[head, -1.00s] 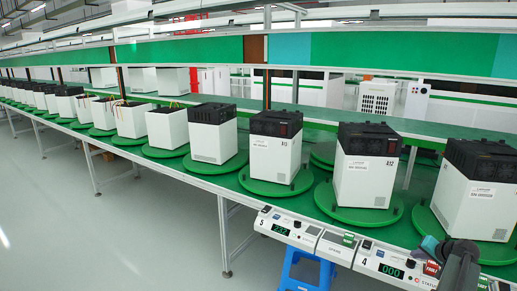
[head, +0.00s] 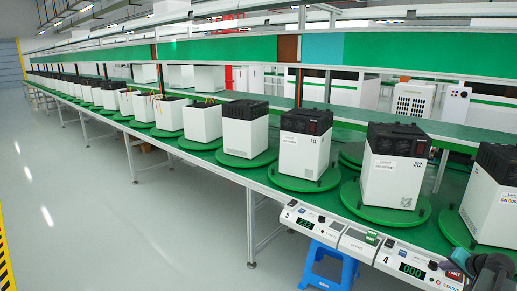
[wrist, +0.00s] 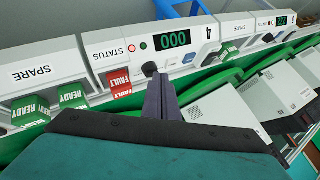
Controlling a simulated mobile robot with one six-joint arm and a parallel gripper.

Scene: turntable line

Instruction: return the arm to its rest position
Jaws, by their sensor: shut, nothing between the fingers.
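My gripper (wrist: 154,74) shows in the wrist view with its dark fingers closed together and nothing between them. Its tips are in front of the control panel, just below the green "000" display of station 4; I cannot tell whether they touch it. In the head view my dark arm end (head: 491,268) is at the lower right corner, partly cut off by the frame. It is beside the red FAULT marker (head: 454,276) of the panel.
The control panel (head: 336,243) runs along the bench front. White machines with black tops (head: 396,172) stand on green turntables (head: 385,213) close behind it. A blue stool (head: 331,268) is under the bench. The grey floor at left (head: 90,220) is clear.

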